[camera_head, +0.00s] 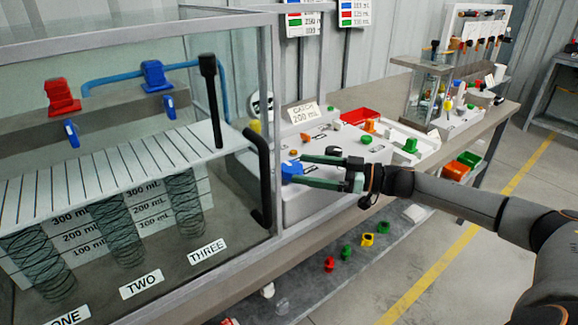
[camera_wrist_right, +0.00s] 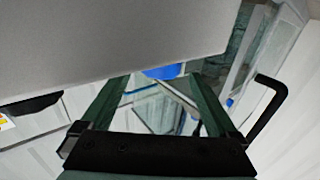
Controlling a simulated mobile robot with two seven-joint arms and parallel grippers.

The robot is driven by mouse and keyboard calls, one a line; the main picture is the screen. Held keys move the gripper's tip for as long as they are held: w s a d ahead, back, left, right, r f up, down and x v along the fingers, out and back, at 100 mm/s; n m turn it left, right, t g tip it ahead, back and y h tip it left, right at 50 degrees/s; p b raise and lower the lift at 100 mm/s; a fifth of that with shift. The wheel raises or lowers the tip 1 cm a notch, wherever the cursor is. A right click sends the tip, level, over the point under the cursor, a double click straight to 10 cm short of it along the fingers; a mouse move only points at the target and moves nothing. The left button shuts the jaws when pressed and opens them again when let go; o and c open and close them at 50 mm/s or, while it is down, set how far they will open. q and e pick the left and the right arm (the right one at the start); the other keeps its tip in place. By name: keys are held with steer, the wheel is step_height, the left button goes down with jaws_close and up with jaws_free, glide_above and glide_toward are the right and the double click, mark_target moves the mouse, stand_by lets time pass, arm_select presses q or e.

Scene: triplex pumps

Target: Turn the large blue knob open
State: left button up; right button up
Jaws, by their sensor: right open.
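The large blue knob (camera_head: 292,171) sticks out from the front of the pale grey control box (camera_head: 325,195), right of the glass case. My right gripper (camera_head: 303,171) reaches in from the right with its two green fingers open, one above and one below the knob. In the right wrist view the blue knob (camera_wrist_right: 163,72) shows between the tips of the open fingers (camera_wrist_right: 160,82), partly hidden by the grey box face. I cannot tell whether the fingers touch it. My left gripper does not show.
The glass case (camera_head: 278,120) with a black bar handle (camera_head: 263,180) stands just left of the knob. Small orange and green knobs sit on top of the box, near a red tray (camera_head: 361,116). Several coloured pieces lie on the lower shelf (camera_head: 345,250).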

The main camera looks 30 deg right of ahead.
mark_target(289, 166)
steer(key=x, duration=0.3)
steer(key=shift+w+a, duration=0.2)
steer(key=shift+a, duration=0.05)
steer(key=shift+w+a, duration=0.35)
steer(key=shift+w, duration=0.1)
steer(key=shift+c, duration=0.3)
